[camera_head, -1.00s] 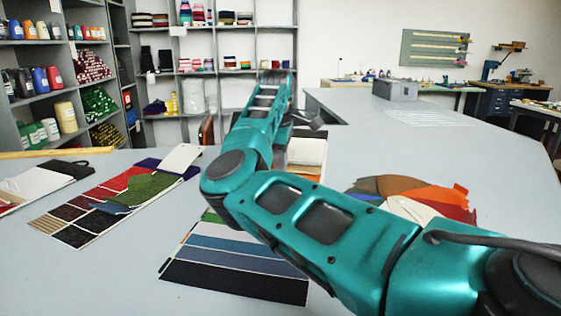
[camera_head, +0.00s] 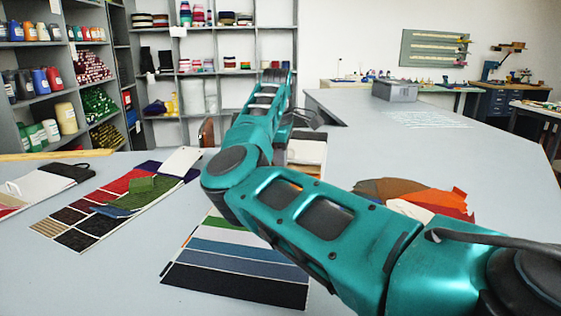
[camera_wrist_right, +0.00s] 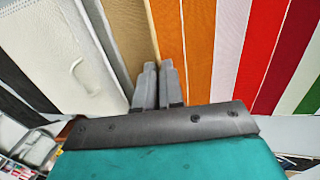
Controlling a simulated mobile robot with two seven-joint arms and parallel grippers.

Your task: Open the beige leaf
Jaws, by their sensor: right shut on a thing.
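In the right wrist view, several upright leaves of different colours stand side by side. The beige leaf (camera_wrist_right: 122,38) is left of the middle, with a tan strip along its right side and orange panels beyond. My right gripper (camera_wrist_right: 158,68) has its two grey fingertips close together at the lower end of the beige leaf's right edge, shut on it. The exact contact is hard to see. In the head view my right arm reaches away over the counter, and its fingers and the beige leaf cannot be made out. My left gripper is not in view.
A white leaf with a loop handle (camera_wrist_right: 85,75) is left of the beige one. On the counter (camera_head: 400,150) lie a striped swatch card (camera_head: 235,270), a colour card (camera_head: 75,238) and orange and brown swatches (camera_head: 425,195). A grey box (camera_head: 395,91) stands farther back.

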